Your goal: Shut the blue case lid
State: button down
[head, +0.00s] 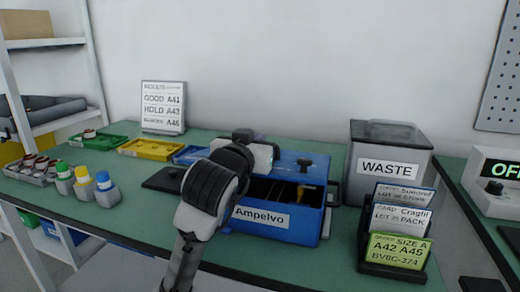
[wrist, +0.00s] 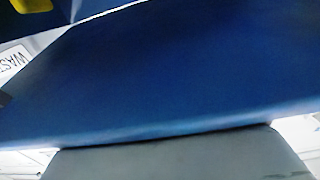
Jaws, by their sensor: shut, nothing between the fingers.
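The blue case (head: 275,223), labelled "Ampelvo", stands on the green bench near its front edge. Its lid (head: 310,162) is raised at the back, and dark compartments and a yellow item show inside the open case. My arm covers the case's left part and part of the lid. My gripper's fingers are hidden in the head view. In the wrist view, a broad blue surface, apparently the lid (wrist: 160,80), fills most of the picture. My gripper (wrist: 180,152) shows as a grey block at the bottom edge, shut and empty, close to the blue surface; contact cannot be told.
A grey waste bin (head: 385,145) stands right behind the case, and a black card holder (head: 392,262) stands at the right front. Yellow (head: 150,150) and green (head: 98,141) trays and capped bottles (head: 85,185) are on the left.

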jog(key=shift+s+a+f+t+h+b, duration=0.1)
jog(key=shift+s+f+t+h+b, duration=0.1)
jog(key=shift+f+t+b, duration=0.3)
jog(key=shift+s+a+f+t+h+b, duration=0.2)
jog(key=shift+f+b, duration=0.25)
jog(key=shift+b, duration=0.3)
jog(key=shift+s+d+f+t+h+b, duration=0.1)
jog(key=shift+s+f+t+b, duration=0.2)
jog(key=shift+f+b, duration=0.3)
jog(key=shift+a+r, duration=0.1)
